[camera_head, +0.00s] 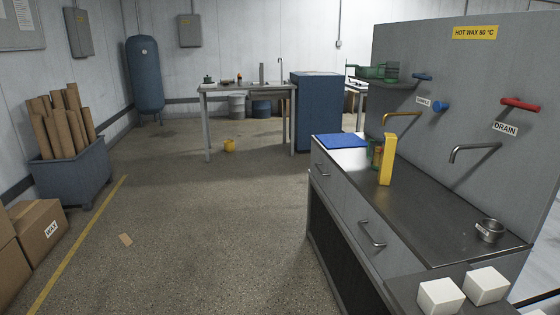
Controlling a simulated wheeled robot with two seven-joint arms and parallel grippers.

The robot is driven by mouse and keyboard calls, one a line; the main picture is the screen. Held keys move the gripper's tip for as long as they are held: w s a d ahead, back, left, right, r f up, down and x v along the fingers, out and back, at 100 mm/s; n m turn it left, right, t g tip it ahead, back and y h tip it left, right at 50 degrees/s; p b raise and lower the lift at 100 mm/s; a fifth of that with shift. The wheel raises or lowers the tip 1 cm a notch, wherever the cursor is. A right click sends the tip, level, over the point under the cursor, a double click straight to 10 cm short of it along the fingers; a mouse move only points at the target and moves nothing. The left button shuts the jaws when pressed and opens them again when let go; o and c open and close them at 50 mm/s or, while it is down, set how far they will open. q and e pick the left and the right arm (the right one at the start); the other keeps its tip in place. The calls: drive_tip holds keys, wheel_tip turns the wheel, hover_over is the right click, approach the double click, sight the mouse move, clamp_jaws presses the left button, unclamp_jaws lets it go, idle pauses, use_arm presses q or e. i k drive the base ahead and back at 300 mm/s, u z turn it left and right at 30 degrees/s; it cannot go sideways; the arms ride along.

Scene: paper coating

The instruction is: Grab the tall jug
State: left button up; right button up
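A tall, narrow yellow container (387,160) stands upright on the dark counter (430,200) at the right; it looks like the tall jug. It is under the bent brass spout on the panel side, and whether it has a handle is hard to tell. A small green and orange object (375,154) is just behind it to the left and partly hidden by it. Neither of my grippers is in view.
A blue mat (342,141) lies at the counter's far end. A small metal cup (490,230) and two white blocks (440,295) are at the near end. Drawer handles (372,235) stick out in front. The floor (210,220) left of the counter is mostly open.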

sight(376, 153)
drive_tip(key=u, duration=0.45)
drive_tip(key=i, duration=2.2)
drive_tip(key=z, duration=0.7)
drive_tip(key=i, duration=1.25)
drive_tip(key=z, duration=1.3)
